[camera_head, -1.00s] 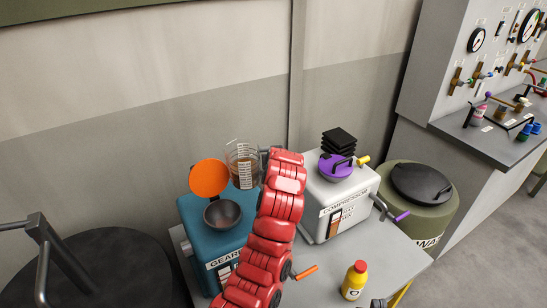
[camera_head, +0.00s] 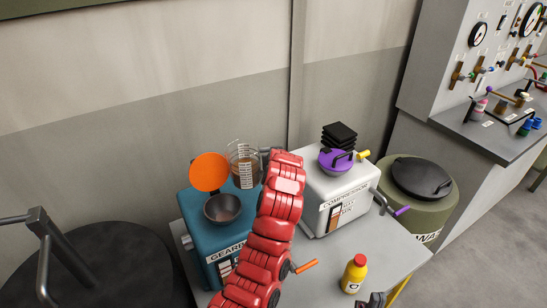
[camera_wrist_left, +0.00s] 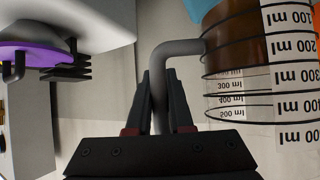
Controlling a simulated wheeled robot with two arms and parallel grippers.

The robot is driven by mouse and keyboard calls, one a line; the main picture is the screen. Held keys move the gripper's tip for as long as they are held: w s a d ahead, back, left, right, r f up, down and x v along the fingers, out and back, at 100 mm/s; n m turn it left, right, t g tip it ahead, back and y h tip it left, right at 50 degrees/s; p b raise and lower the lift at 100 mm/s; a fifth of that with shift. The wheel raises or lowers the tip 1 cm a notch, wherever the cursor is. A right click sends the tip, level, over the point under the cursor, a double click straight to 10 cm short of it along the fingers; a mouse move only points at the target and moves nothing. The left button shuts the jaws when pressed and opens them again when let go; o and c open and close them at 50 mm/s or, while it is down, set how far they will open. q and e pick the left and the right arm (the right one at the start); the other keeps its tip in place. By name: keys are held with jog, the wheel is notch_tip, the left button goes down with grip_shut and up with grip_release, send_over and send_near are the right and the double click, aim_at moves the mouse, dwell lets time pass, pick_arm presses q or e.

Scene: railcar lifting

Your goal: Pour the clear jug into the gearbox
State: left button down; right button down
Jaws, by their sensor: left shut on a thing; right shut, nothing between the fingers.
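The clear jug (camera_head: 243,167) has black rings, a white scale label and brown liquid low inside. It is held about upright behind and above the dark funnel bowl (camera_head: 222,208) on the teal gearbox (camera_head: 204,240). An orange disc (camera_head: 209,172) stands behind the bowl. My left gripper (camera_head: 268,153) is shut on the jug's handle; the left wrist view shows its fingers (camera_wrist_left: 158,105) around the grey handle beside the jug (camera_wrist_left: 235,55). The red arm hides part of the gearbox. My right gripper (camera_head: 375,300) is shut and empty at the bottom edge, partly cut off.
A white compressor (camera_head: 328,195) with a purple lid (camera_head: 336,161) stands right of the red arm. A yellow bottle (camera_head: 354,275) with a red cap stands on the grey table (camera_head: 385,250). An olive waste drum (camera_head: 432,205) stands to the right.

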aim_at(267, 147)
pick_arm(q)
jog(key=shift+f, duration=0.2)
jog(key=shift+s+r+t+h, duration=0.1)
jog(key=shift+r+t+h, duration=0.2)
jog(key=shift+r, duration=0.35)
jog(key=shift+s+a+r+n+t, duration=0.15)
jog(key=shift+r+n+t, duration=0.15)
jog(key=shift+r, duration=0.15)
jog(key=shift+s+r+t+p, duration=0.1)
jog(key=shift+r+t+p, duration=0.2)
jog(key=shift+r+t, duration=0.15)
jog(key=shift+s+a+r+n+t+h, duration=0.1)
jog(key=shift+r+n+t+h, duration=0.2)
jog(key=shift+r, duration=0.2)
jog(key=shift+s+a+r+t, duration=0.15)
jog(key=shift+s+r+t, duration=0.05)
jog(key=shift+r+t, duration=0.1)
jog(key=shift+s+a+r+n+t, duration=0.15)
jog(key=shift+r+n+t, duration=0.1)
jog(key=shift+r+n, duration=0.2)
jog(key=shift+s+a+r+n+t, duration=0.15)
jog(key=shift+s+r+n+t, duration=0.15)
jog(key=shift+r+t, duration=0.25)
jog(key=shift+s+a+r+t, duration=0.1)
jog(key=shift+s+r+t, duration=0.05)
jog(key=shift+r+t, duration=0.1)
